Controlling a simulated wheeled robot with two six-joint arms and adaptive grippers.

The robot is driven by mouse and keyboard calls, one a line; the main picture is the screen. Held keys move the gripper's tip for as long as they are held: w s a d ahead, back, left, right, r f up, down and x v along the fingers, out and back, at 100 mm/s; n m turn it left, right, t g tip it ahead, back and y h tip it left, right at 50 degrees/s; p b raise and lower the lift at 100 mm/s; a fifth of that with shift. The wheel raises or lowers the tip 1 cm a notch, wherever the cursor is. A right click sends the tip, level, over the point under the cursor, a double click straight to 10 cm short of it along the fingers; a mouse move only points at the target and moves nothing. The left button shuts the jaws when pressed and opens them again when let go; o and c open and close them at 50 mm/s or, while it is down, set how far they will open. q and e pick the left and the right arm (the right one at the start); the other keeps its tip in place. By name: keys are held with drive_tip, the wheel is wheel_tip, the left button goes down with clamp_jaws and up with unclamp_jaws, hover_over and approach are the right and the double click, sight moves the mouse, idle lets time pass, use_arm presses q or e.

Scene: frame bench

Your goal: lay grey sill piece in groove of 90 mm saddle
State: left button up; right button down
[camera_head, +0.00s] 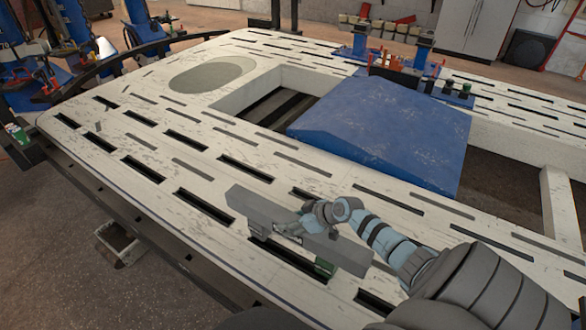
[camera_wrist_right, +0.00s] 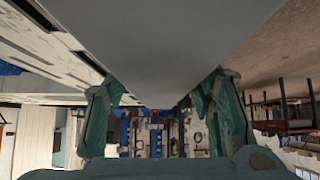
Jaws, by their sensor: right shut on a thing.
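The grey sill piece (camera_head: 255,207) is a long bar over the near side of the white slotted bench, slanting from upper left to lower right. My right gripper (camera_head: 300,226) is shut on it around its middle. In the right wrist view the sill piece (camera_wrist_right: 165,45) fills the top middle, between the teal fingers of my right gripper (camera_wrist_right: 165,100). I cannot tell whether the bar touches anything beneath. My left gripper is not in view.
The white bench (camera_head: 170,170) has many dark slots and large openings. A blue sloped panel (camera_head: 385,130) lies behind the gripper. Blue stands with orange parts (camera_head: 400,65) are at the back. Blue equipment (camera_head: 60,60) stands at the far left.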

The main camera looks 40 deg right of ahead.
drive_tip(key=c, duration=0.6)
unclamp_jaws()
drive_tip(key=shift+r, duration=0.15)
drive_tip(key=shift+c, duration=0.2)
drive_tip(key=shift+s+f, duration=0.15)
drive_tip(key=shift+f, duration=0.05)
drive_tip(key=v, duration=1.1)
drive_tip(key=shift+s+d+r, duration=0.1)
drive_tip(key=shift+s+r, duration=0.05)
drive_tip(key=shift+r, duration=0.1)
drive_tip(key=shift+s+r, duration=0.1)
drive_tip(key=shift+r, duration=0.15)
